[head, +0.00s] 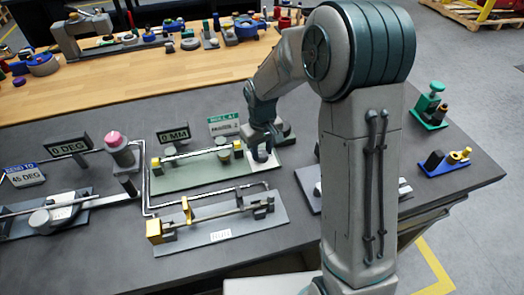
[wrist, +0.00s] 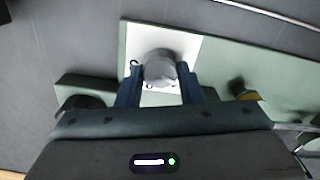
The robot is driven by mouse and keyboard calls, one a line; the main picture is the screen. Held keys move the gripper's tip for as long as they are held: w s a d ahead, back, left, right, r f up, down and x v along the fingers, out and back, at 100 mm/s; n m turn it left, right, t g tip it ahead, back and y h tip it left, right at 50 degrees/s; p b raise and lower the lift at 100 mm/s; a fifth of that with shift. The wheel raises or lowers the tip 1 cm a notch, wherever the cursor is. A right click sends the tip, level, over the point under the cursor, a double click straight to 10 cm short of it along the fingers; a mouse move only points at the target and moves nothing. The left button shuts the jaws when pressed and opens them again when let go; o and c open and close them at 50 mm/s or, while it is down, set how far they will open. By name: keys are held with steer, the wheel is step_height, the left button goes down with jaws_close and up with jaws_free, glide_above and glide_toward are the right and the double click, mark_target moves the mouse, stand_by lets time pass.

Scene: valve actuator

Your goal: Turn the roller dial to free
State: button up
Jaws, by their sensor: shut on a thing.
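The roller dial is a grey round knob (wrist: 160,68) on a white plate (wrist: 185,42) in the wrist view. The white plate lies on a pale green base (head: 200,176), which shows in the head view. My gripper (head: 262,150) reaches down over the right end of that base. In the wrist view, my gripper (wrist: 160,85) has its two blue fingers on either side of the knob, shut on it. Small dark marks show on the plate below the knob, but I cannot read them. The knob is mostly hidden by my gripper in the head view.
A green-and-white sign (head: 223,125) stands just behind the base, beside a "0 MM" display (head: 173,135). A second fixture with a yellow block (head: 154,231) lies in front. A "0 DEG" display (head: 68,147) and a pink-topped knob (head: 114,137) stand at left.

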mark_target(262, 153)
steer(key=shift+n, duration=2.3)
steer(key=o, duration=1)
steer(key=shift+c, duration=0.2)
steer(key=shift+r, duration=0.1)
step_height(262, 153, up, 14)
steer(key=shift+b, duration=0.45)
